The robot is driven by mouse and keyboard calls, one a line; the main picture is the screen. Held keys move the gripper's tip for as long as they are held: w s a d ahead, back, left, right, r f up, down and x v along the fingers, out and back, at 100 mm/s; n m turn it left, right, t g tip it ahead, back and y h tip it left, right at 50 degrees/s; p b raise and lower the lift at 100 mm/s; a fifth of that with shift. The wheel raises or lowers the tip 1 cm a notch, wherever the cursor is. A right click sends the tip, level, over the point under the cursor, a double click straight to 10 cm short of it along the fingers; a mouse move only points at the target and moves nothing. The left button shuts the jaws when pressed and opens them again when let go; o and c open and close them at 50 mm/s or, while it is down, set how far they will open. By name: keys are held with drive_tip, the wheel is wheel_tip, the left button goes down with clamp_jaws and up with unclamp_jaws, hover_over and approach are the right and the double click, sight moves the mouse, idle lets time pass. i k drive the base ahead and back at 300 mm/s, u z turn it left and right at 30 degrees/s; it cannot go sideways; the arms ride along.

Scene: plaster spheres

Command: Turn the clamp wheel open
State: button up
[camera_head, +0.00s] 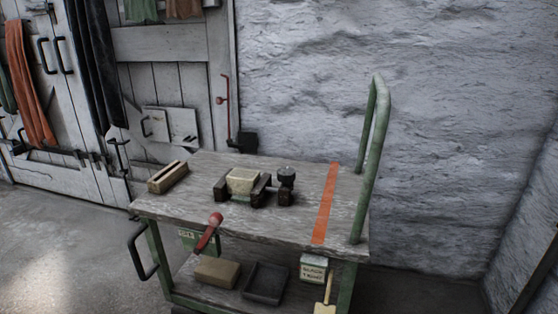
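A wooden-topped cart (300,215) with a green frame stands in front of me. A dark clamp (262,190) sits on its top near the middle, with a pale block (242,181) between its dark jaws. A dark round part that looks like the clamp wheel (286,176) is at the clamp's right end. It is too small to tell how far it is turned or whether the block is pressed tight. My gripper is not in view.
A wooden box (168,177) is at the top's left end. An orange stripe (325,205) and tall green handle (372,150) are to the right. A red lever (210,232) is at the front edge. The lower shelf holds a brown block (217,271) and dark tray (265,283).

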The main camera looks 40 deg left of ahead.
sight(285, 176)
drive_tip(key=u, duration=0.75)
drive_tip(key=i, duration=0.9)
drive_tip(key=u, duration=1.4)
drive_tip(key=i, duration=0.2)
drive_tip(key=u, duration=0.05)
